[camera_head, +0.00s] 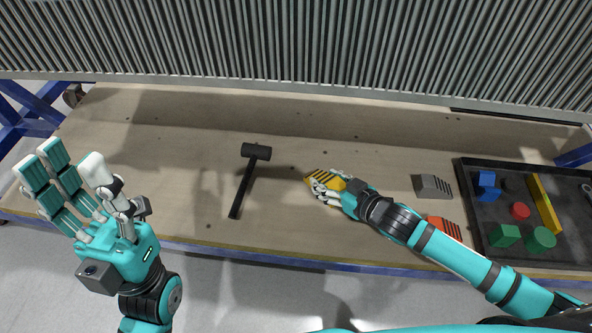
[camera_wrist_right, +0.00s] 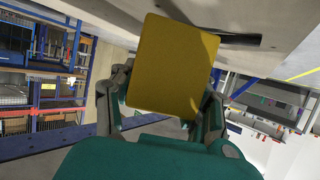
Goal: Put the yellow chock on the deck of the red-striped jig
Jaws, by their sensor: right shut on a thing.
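The yellow chock (camera_head: 321,175) with black stripes is over the middle of the wooden bench. My right gripper (camera_head: 325,188) is shut on it, with the fingers covering part of it. Whether the chock touches the bench top is hard to tell. In the right wrist view the chock's plain yellow face (camera_wrist_right: 172,65) fills the middle, between the fingers. My left gripper (camera_head: 85,190) is open and empty at the left, with its fingers spread near the bench's front edge.
A black mallet (camera_head: 247,180) lies left of the chock. A grey chock (camera_head: 432,187) and an orange-red chock (camera_head: 445,228) sit to the right, near my right forearm. A black tray (camera_head: 475,205) with coloured blocks is at far right. A ribbed grey panel (camera_head: 300,45) spans the back.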

